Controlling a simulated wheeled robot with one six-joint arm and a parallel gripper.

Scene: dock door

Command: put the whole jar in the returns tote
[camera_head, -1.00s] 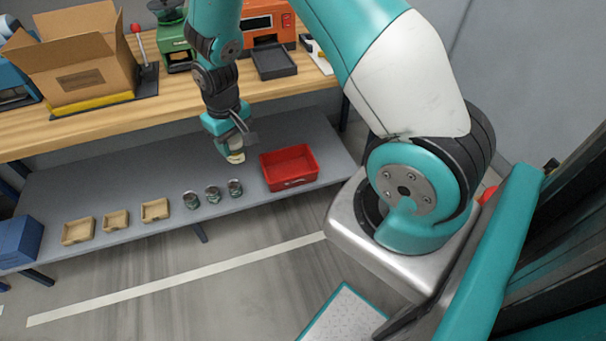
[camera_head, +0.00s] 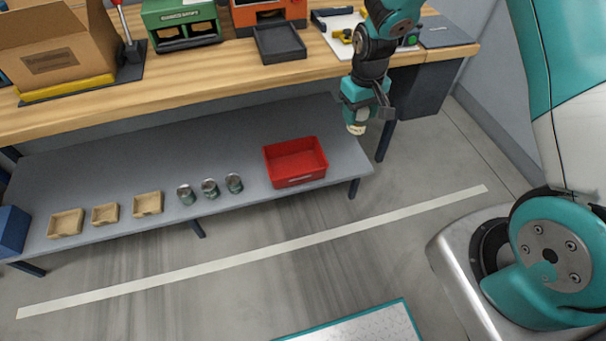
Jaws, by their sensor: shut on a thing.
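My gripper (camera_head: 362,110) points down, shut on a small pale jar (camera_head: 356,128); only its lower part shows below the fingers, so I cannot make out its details. The gripper and jar hang in the air, to the right of the red tote in the picture, near the shelf's right end. The open red tote (camera_head: 296,181), which I take for the returns tote, sits on the right part of the grey lower shelf. Its inside looks empty.
Three dark greenish jars with grey lids (camera_head: 209,188) stand left of the tote on the shelf (camera_head: 110,175). Three small wooden trays (camera_head: 105,214) and a blue bin (camera_head: 12,230) are further left. The wooden bench (camera_head: 200,72) overhangs the shelf; a table leg (camera_head: 385,140) stands near my gripper.

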